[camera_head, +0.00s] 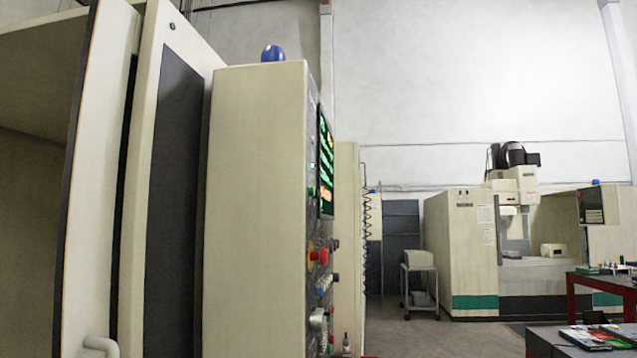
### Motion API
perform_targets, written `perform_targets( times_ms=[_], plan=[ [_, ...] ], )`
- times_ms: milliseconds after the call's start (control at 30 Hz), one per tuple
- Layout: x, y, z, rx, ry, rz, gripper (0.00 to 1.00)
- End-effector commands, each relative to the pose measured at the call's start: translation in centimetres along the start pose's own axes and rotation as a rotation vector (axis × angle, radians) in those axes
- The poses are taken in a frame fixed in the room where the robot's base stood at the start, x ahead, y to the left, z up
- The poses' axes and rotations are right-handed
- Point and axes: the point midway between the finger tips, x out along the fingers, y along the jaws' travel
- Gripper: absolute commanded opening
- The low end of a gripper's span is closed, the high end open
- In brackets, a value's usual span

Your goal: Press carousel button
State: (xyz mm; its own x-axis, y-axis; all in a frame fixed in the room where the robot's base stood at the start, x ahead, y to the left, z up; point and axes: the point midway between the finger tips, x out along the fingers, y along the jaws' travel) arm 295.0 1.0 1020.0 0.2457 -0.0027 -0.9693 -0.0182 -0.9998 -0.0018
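A control panel (318,235) on the side of a tall beige machine cabinet (255,215) stands close by at centre left, seen at a steep angle. It has a lit screen (326,168) with green and orange marks, a red knob-like button (319,256) and several smaller knobs and buttons below. I cannot tell which one is the carousel button. My gripper is not in view.
A beige machine door (160,180) with a handle (101,346) is at left. A second machine (468,250), a grey cart (419,283) and a red-framed table (592,283) stand at right. A dark bench (545,345) is at lower right. Open floor (440,335) lies between.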

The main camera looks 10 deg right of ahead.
Motion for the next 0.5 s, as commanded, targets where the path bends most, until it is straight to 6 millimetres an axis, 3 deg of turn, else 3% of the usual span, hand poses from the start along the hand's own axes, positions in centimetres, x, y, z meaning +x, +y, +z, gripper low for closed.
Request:
perform_targets(
  times_ms=[67,100,267,500],
  plan=[
    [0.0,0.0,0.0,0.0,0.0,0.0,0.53],
    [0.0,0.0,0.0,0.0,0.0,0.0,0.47],
    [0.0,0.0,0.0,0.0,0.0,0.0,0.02],
    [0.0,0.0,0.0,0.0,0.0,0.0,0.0]
  ],
)
